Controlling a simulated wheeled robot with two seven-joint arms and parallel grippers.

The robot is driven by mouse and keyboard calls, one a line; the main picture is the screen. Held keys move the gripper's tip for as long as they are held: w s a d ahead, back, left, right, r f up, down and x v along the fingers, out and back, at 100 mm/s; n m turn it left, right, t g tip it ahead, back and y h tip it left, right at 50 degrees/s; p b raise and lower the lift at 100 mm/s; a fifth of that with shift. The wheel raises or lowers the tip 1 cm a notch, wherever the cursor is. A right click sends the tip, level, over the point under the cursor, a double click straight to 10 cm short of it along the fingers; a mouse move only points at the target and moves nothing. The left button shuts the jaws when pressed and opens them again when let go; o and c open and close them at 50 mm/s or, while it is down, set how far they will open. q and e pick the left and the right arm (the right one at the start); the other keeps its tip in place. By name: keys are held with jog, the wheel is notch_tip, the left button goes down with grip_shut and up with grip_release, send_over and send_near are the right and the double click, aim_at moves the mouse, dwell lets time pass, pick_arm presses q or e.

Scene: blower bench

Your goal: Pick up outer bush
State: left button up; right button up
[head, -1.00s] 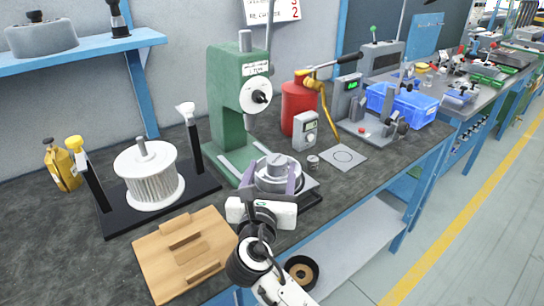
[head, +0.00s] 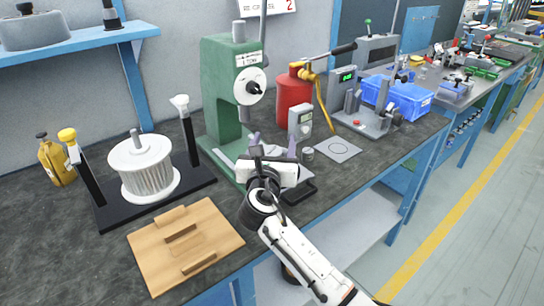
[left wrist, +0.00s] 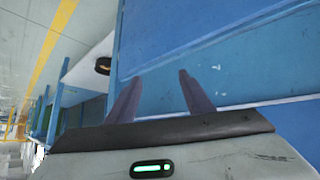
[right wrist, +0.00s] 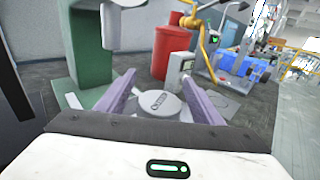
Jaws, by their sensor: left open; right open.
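A round grey part with an oval mark on top (right wrist: 158,104) sits at the base of the green press (head: 222,100). A small grey cylinder (head: 308,153) stands on the bench by the square plate. I cannot tell for sure which piece is the outer bush. My right gripper (head: 274,143) is open and empty in front of the press; in the right wrist view its fingers (right wrist: 160,78) spread on either side of the round part, apart from it. In the head view the gripper hides most of that part. My left gripper (left wrist: 156,80) is open and empty, facing blue bench framing.
A white ribbed rotor (head: 147,170) on a black stand and a wooden fixture (head: 185,245) lie to the left. A red cylinder (head: 293,104), a small meter (head: 300,122), a square plate (head: 338,150) and blue bins (head: 405,98) stand to the right.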

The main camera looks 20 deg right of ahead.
jog(key=c, duration=1.4)
jog(key=shift+r, duration=0.1)
jog(key=shift+c, duration=0.2)
